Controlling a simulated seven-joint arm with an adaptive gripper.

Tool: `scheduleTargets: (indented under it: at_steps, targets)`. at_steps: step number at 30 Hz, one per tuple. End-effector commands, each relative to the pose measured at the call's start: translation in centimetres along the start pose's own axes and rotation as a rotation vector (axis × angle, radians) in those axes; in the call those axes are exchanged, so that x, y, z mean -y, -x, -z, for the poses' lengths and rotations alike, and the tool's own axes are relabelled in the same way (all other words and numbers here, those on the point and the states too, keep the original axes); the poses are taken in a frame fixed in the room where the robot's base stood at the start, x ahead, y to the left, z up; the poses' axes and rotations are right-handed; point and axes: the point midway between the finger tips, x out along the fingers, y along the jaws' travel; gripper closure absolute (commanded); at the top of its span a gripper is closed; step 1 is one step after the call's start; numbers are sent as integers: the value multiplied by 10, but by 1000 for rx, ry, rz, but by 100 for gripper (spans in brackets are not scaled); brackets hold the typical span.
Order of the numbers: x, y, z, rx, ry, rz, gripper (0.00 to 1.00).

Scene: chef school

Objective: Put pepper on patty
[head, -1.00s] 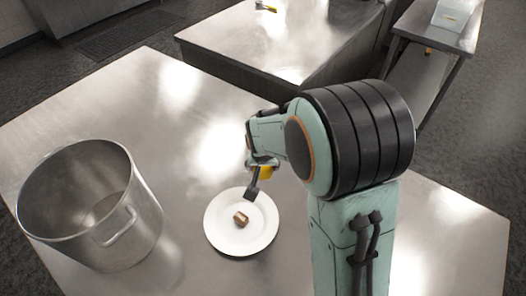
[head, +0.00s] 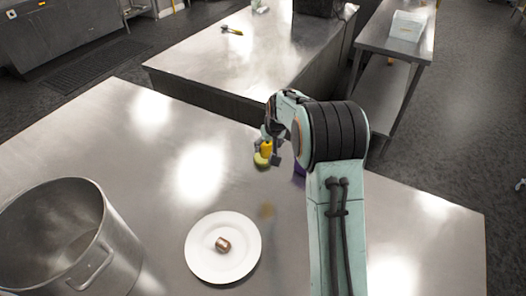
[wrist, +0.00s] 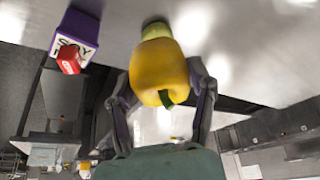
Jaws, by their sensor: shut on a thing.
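A yellow pepper (wrist: 160,70) with a dark green stem sits between the fingers of my gripper (wrist: 160,98) in the wrist view. My gripper is shut on it. In the head view my gripper (head: 268,158) and the pepper (head: 266,148) are near the table's far edge, beyond the plate and a little to its right. A small brown piece (head: 222,245), perhaps the patty, lies on the white plate (head: 200,262). The pepper is apart from the plate.
A large steel pot (head: 110,245) stands left of the plate. A purple box (wrist: 75,30) with a red cap is near my gripper, mostly hidden in the head view (head: 299,172). A yellow-green thing (wrist: 155,28) shows behind the pepper. The table left of my gripper is clear.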

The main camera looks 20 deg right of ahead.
Motion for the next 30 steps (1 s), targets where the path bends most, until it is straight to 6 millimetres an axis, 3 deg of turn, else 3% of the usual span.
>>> scheduleTargets:
  at_steps: [5,9,12,20,25,30]
  targets:
    - [-5,-38,32,3,0,1,81]
    - [-9,-75,43,4,0,1,81]
    - [-10,-91,48,3,0,0,81]
    - [-12,-112,54,2,0,0,81]
    - [-12,-134,44,3,0,0,81]
    - [-12,-137,44,0,0,0,81]
